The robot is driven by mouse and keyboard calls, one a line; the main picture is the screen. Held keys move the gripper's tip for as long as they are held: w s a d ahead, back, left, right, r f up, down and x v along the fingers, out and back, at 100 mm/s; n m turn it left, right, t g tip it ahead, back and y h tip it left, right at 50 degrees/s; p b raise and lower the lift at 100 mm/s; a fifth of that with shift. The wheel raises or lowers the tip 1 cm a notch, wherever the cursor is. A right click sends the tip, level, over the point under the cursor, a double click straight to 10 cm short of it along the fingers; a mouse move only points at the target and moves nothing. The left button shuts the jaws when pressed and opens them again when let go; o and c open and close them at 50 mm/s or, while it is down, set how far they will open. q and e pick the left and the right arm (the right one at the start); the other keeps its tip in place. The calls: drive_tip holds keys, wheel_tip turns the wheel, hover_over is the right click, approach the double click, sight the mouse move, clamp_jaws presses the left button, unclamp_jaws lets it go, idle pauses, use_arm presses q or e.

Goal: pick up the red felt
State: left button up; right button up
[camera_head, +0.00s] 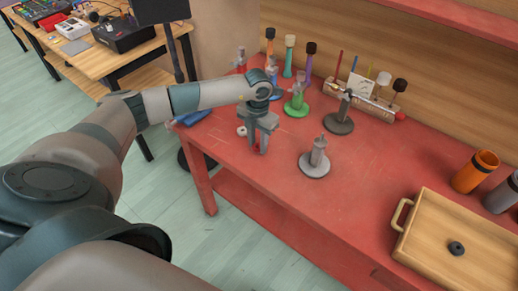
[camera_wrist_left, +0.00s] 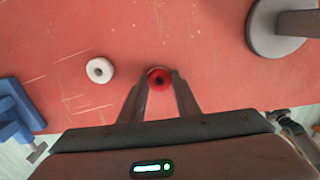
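The red felt (camera_wrist_left: 159,79) is a small red ring with a dark centre hole.
A white ring (camera_wrist_left: 100,70) lies left of the gripper. A grey stand with a round base (camera_head: 315,164) stands to its right. A green stand (camera_head: 296,105) and several mallets are behind. A wooden tray (camera_head: 440,270) is at right. The table's front edge (camera_head: 240,188) is close.

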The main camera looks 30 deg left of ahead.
drive_tip(key=shift+f, duration=0.1)
idle(0.3)
